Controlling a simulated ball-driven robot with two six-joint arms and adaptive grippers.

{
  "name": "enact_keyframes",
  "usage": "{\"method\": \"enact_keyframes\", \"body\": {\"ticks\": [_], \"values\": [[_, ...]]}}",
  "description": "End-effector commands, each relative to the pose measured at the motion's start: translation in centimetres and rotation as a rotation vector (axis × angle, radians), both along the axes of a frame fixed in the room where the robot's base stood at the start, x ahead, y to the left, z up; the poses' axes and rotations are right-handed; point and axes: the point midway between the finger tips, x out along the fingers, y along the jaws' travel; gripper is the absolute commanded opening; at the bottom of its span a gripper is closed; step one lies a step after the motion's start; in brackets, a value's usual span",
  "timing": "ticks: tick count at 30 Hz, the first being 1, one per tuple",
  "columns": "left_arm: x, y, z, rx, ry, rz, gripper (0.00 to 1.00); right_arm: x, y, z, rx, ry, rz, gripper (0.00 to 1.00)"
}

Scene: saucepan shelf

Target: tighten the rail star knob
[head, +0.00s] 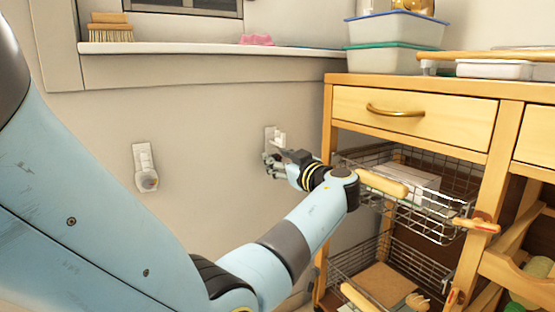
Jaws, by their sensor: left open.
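My left arm reaches in from the left, and its gripper (273,164) is open at a small pale bracket (271,134) on the wall, left of the wooden cabinet. A small dark part shows between the fingers below the bracket. It may be the star knob, but it is too small and too covered to tell. I cannot tell whether the fingers touch it. A second pale wall fitting (145,165) with a rounded lower end is further left. My right gripper is not in view.
The wooden cabinet (330,120) stands close to the right of my gripper. Its wire baskets (440,222) and wooden handles (383,184) stick out near my wrist. A window ledge (200,48) with a brush (110,28) runs above. Wall between the fittings is clear.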

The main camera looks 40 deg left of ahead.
Motion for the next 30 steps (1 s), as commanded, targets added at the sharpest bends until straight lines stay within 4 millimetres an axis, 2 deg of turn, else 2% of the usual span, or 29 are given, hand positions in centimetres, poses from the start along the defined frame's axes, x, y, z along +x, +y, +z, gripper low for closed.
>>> {"method": "enact_keyframes", "body": {"ticks": [1, 16, 25, 30], "values": [[-0.1, 0.0, -0.5, -0.001, 0.005, 0.0, 0.4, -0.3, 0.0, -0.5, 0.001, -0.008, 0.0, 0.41], [-0.1, -0.2, -0.3, -0.002, 0.004, -0.001, 0.4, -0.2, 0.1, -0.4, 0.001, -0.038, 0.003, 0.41], [-0.9, -2.0, -0.4, -0.002, 0.004, -0.002, 0.4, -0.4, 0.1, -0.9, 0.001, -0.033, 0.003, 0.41], [-1.0, -2.3, -0.3, -0.001, 0.005, -0.001, 0.4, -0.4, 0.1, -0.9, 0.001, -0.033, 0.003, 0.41]]}}
